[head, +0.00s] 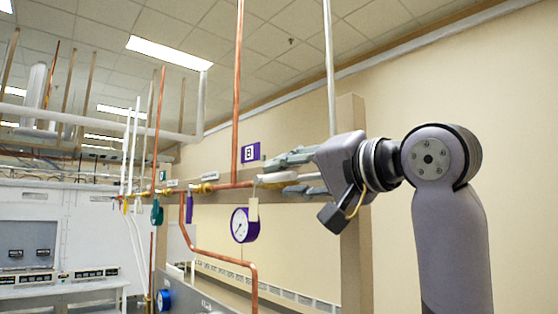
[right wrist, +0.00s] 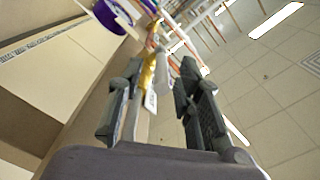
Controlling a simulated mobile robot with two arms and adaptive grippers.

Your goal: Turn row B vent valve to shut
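A purple sign with a letter B (head: 250,153) is on the wall above a horizontal pipe run with brass fittings (head: 205,187). A purple handle (head: 189,208) hangs below the pipe, left of a copper riser. My right gripper (head: 275,170) points left at the pipe, just below the sign, with its fingers apart. In the right wrist view, a brass valve part (right wrist: 148,72) and a pale bar show between or beyond the fingers; I see no clear contact. Which handle is the vent valve's cannot be told, as labels are too small to read. My left gripper is out of view.
A purple-rimmed gauge (head: 244,225) and a pale tag (head: 253,209) hang just below the right gripper. A bent copper pipe (head: 254,275) runs low in front. A green handle (head: 156,212) is farther left. White benches with equipment (head: 60,285) stand at far left.

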